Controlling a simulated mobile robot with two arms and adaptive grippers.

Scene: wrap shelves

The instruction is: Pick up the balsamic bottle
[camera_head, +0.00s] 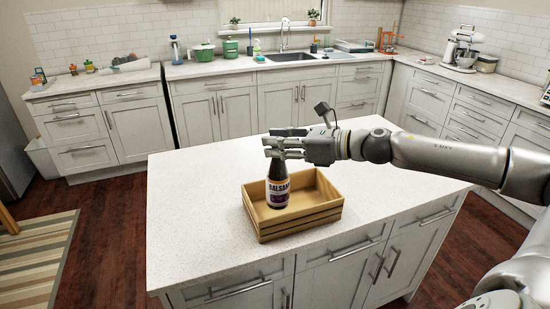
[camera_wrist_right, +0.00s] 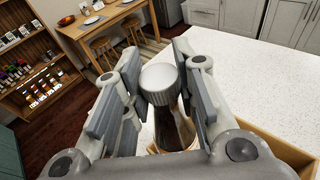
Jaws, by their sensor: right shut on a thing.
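The balsamic bottle (camera_head: 277,186) is dark with a printed label and stands upright at the left end of a wooden crate (camera_head: 303,223) on the island. My right gripper (camera_head: 273,146) comes in from the right and is shut on the top of the bottle. In the right wrist view the bottle's grey cap (camera_wrist_right: 161,84) shows between the two fingers of the right gripper (camera_wrist_right: 158,92). Whether the bottle's base touches the crate floor is hidden by the crate's front wall. My left gripper is not in view.
The white island top (camera_head: 190,200) is clear around the crate. The right part of the crate looks empty. A back counter holds a sink (camera_head: 291,58), green pots (camera_head: 230,48) and a stand mixer (camera_head: 463,47). A shelf with several bottles (camera_wrist_right: 30,70) shows in the right wrist view.

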